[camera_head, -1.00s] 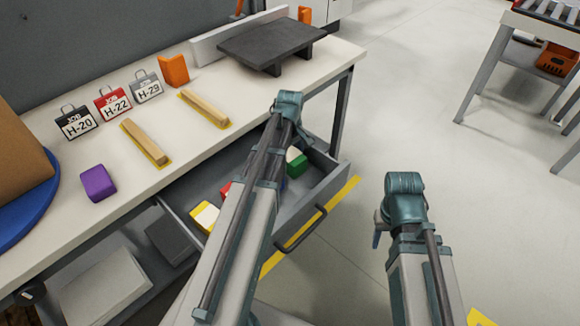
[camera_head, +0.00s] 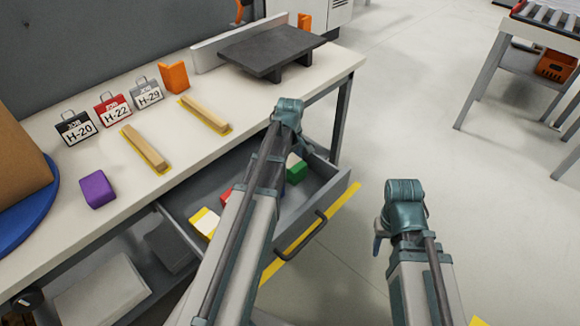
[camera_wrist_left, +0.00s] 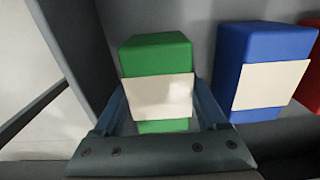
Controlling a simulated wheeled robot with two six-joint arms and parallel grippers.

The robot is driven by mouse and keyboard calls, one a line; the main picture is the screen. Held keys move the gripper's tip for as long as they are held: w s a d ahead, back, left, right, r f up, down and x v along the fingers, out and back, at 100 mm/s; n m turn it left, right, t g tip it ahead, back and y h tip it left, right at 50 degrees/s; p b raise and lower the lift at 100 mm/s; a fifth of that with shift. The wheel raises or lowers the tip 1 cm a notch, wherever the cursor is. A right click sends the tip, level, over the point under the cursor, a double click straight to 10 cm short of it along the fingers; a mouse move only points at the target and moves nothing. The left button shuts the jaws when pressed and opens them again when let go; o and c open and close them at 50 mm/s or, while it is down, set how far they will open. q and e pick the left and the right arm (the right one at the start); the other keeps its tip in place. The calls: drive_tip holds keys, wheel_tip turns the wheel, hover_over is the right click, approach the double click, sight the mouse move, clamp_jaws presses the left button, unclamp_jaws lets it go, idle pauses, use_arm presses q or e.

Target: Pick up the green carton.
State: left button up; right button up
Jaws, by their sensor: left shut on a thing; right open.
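The green carton (camera_wrist_left: 157,52) with a white label stands inside the open drawer. In the head view the carton (camera_head: 296,170) shows partly, just right of my left arm. My left gripper (camera_wrist_left: 160,92) has one finger on each side of the carton and is shut on it. In the head view the left fingers are hidden behind my wrist. My right gripper (camera_head: 378,236) is open and empty, out over the floor right of the drawer. Its fingers show only in small part.
A blue carton (camera_wrist_left: 268,62) stands close beside the green one, with a red carton (camera_wrist_left: 311,65) beyond. A yellow carton (camera_head: 205,222) sits at the drawer's near left. The drawer wall (camera_head: 330,192) is close to the green carton. The bench (camera_head: 230,150) overhangs behind.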

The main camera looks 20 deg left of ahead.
sight(290, 160)
use_arm(q)
drive_tip(key=shift+r, duration=0.1)
wheel_tip(290, 160, up, 10)
drive_tip(key=p, duration=1)
